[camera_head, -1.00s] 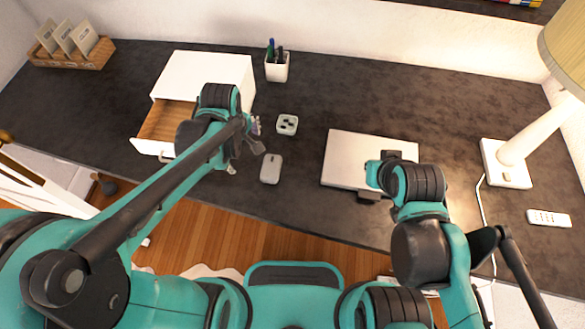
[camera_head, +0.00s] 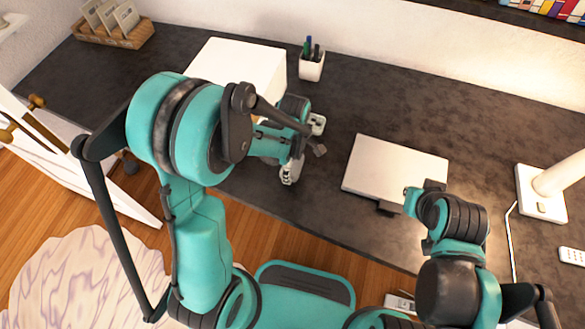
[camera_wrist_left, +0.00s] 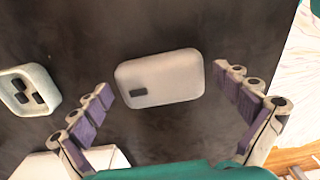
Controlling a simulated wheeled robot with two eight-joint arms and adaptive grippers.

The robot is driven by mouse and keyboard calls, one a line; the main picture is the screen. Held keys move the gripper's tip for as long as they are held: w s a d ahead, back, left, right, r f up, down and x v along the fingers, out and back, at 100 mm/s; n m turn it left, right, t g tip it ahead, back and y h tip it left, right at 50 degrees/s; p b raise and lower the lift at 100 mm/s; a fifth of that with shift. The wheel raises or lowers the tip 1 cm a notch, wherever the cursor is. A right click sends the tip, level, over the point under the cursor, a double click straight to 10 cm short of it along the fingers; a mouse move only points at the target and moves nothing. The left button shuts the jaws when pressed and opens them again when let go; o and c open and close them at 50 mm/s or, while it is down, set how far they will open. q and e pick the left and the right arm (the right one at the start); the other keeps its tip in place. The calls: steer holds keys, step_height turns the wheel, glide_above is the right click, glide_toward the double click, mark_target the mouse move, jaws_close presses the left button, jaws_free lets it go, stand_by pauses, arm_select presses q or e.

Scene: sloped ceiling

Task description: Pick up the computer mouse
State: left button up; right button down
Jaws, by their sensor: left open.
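The computer mouse (camera_wrist_left: 160,80) is a light grey rounded block with a small dark mark, lying on the dark desk. In the left wrist view it lies between the spread fingers of my left gripper (camera_wrist_left: 167,88), with a gap on each side. In the head view, my left gripper (camera_head: 304,160) is above the mouse and largely hides it. The left gripper is open and empty. My right gripper (camera_head: 411,197) is at the front right of the closed laptop (camera_head: 392,166); its jaw state is unclear.
A small white holder (camera_wrist_left: 28,90) with dark slots is beside the mouse. A white drawer box (camera_head: 240,65), a pen cup (camera_head: 312,66) and a wooden card rack (camera_head: 115,35) stand behind. A lamp (camera_head: 541,195) is at right.

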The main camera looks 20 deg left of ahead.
arm_select(q)
steer(key=shift+f, duration=0.15)
steer(key=c, duration=1)
steer(key=shift+c, duration=0.2)
